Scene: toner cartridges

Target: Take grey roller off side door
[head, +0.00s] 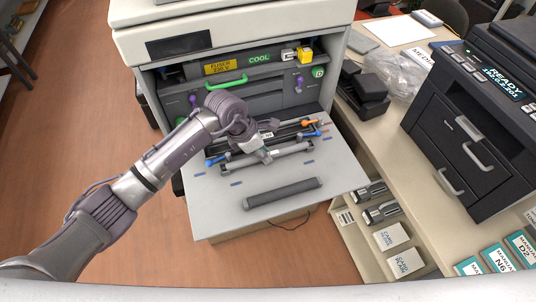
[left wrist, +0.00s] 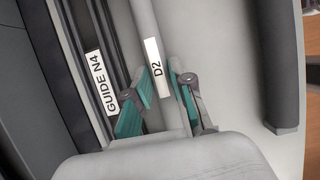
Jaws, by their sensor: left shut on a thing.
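The side door (head: 220,212) of the printer is folded down like a shelf. A dark grey roller (head: 283,194) lies near its outer edge; it also shows at the right of the left wrist view (left wrist: 275,60). A lighter grey bar (head: 292,150) lies across the door further in and bears a D2 label (left wrist: 156,67) in the left wrist view. My left gripper (head: 266,158) is shut on this lighter bar, its green-padded fingers on either side of it. The fingers hide part of the bar. My right gripper is not in view.
A dark rail labelled GUIDE N4 (left wrist: 98,82) runs beside the held bar. Blue and orange levers (head: 310,123) sit by the printer's opening. A beige counter (head: 385,150) with a black printer (head: 470,130) stands on the right. The wooden floor on the left is clear.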

